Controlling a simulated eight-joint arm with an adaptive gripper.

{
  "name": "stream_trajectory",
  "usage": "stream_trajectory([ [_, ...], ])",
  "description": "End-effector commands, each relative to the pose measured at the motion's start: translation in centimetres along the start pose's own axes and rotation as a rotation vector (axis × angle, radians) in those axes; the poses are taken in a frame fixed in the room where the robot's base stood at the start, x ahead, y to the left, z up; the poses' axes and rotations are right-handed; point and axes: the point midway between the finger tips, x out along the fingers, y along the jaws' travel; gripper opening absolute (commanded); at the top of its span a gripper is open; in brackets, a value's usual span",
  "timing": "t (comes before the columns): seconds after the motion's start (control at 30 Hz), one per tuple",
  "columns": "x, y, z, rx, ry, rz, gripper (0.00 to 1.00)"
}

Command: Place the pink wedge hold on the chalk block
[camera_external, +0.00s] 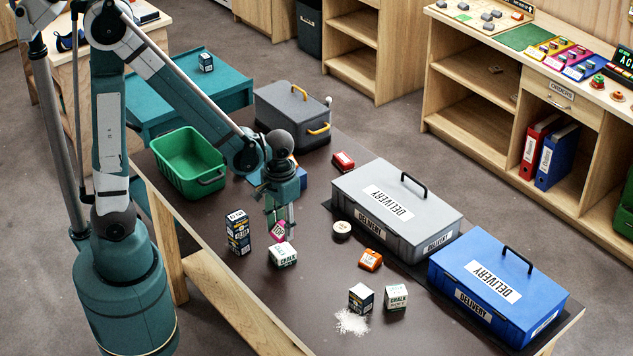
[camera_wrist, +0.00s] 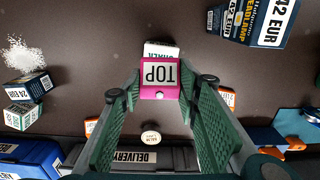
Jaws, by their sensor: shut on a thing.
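The pink wedge hold (camera_external: 278,230) is between the fingertips of my gripper (camera_external: 281,220). In the wrist view the pink wedge hold (camera_wrist: 152,92) shows its white TOP label, with a green finger of my gripper (camera_wrist: 160,88) on each side. A white chalk block (camera_external: 283,256) lies on the dark table just below and in front of the wedge. In the wrist view the chalk block (camera_wrist: 160,49) is partly hidden behind the wedge. I cannot tell whether the wedge touches the block.
A dark headlamp box (camera_external: 238,232) stands left of the block. An orange box (camera_external: 370,260), a round tin (camera_external: 341,230) and a second chalk box (camera_external: 396,298) lie to the right. Spilled powder (camera_external: 351,322) is in front. Grey (camera_external: 395,205) and blue (camera_external: 497,290) delivery boxes line the right side.

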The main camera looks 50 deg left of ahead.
Motion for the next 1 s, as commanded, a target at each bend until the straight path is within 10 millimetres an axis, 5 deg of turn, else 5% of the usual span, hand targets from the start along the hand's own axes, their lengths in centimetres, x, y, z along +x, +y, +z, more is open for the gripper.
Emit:
stream_trajectory([
  [0.67,1.6,0.0,0.0,0.000,0.000,0.000,0.20],
  [1.0,4.5,0.0,-0.1,0.000,0.000,0.000,0.20],
])
